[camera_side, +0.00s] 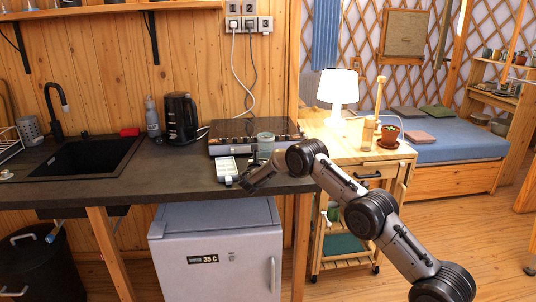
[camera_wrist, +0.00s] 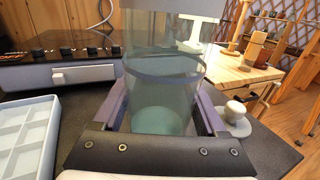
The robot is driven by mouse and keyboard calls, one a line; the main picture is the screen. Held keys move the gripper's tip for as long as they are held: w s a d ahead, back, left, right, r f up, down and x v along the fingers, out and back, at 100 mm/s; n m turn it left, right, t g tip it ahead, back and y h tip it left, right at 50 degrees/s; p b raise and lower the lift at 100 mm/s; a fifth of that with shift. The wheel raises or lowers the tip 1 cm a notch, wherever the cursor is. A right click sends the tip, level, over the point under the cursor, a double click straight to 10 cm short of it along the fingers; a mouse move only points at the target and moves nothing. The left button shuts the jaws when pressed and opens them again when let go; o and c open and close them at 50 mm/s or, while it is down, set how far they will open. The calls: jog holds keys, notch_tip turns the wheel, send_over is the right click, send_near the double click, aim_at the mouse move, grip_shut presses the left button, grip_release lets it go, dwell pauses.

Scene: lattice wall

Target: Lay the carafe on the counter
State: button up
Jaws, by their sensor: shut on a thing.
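The carafe (camera_wrist: 166,75) is a clear, bluish glass cylinder with a darker band round it. In the wrist view it stands between the two purple-grey fingers of my gripper (camera_wrist: 162,118), which is shut on it. Its top is cut off by the picture edge. In the side view the carafe (camera_side: 265,143) looks upright, in front of the cooktop near the right end of the dark counter (camera_side: 120,186). My gripper (camera_side: 256,168) is low over the counter there. I cannot tell whether the carafe's base touches the counter.
A pale compartmented tray (camera_side: 227,169) lies left of my gripper. A cooktop (camera_side: 235,147) is behind. A grey disc with a pale knob (camera_wrist: 236,117) lies right of the carafe. The counter's right edge is close. A kettle (camera_side: 181,118) and sink (camera_side: 80,158) are further left.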

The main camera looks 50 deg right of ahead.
jog(key=shift+r, duration=0.1)
jog(key=o, duration=1.6)
jog(key=shift+f, duration=0.2)
jog(key=shift+c, duration=0.2)
jog(key=shift+r, duration=0.1)
